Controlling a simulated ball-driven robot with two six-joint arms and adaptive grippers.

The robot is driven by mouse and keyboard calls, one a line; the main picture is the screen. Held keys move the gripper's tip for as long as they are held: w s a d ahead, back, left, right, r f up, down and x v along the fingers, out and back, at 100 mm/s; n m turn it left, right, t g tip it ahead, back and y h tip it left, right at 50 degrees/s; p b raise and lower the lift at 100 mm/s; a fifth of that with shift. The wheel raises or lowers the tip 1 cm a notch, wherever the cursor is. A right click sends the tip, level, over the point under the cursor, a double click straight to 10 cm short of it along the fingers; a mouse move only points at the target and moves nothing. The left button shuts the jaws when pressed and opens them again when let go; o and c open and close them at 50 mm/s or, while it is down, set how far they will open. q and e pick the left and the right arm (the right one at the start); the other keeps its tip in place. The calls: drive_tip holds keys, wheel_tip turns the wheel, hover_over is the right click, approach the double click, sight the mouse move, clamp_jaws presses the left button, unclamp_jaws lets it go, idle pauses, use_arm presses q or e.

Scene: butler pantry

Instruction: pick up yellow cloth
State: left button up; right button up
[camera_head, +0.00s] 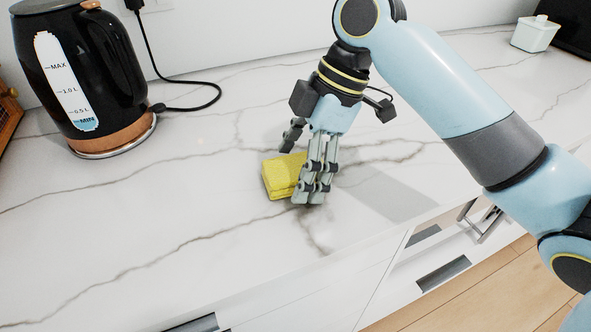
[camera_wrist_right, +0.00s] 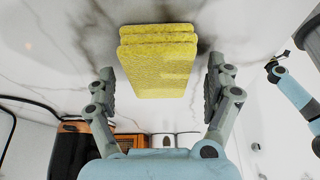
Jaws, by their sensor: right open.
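The yellow cloth (camera_head: 280,176) is a folded block lying on the marble counter in the head view. It also shows in the right wrist view (camera_wrist_right: 158,62), where it lies between the two fingers. My right gripper (camera_head: 306,170) is open, pointing down with its fingers at either side of the cloth and partly hiding it in the head view. In the right wrist view my right gripper (camera_wrist_right: 160,88) has a gap between each finger and the cloth. I cannot tell the exact height of the fingertips above the counter.
A black kettle (camera_head: 88,70) stands at the upper left, its cord (camera_head: 190,108) running to a wall socket. A small white lidded container (camera_head: 535,34) stands at the back right. The counter's front edge, above white drawers (camera_head: 440,262), is near the cloth. The counter's left front is clear.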

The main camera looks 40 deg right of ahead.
sight(290, 170)
drive_tip(key=c, duration=1.3)
drive_tip(key=shift+o, duration=0.2)
drive_tip(key=shift+r, duration=0.1)
drive_tip(key=v, duration=0.2)
drive_tip(key=a+v, duration=0.1)
drive_tip(key=v, duration=0.2)
drive_tip(key=shift+r, duration=0.15)
drive_tip(key=s+d+r+p, duration=0.5)
drive_tip(key=s+r+p, duration=0.1)
drive_tip(key=s, duration=0.3)
drive_tip(key=shift+d+r, duration=0.2)
drive_tip(key=shift+d, duration=0.05)
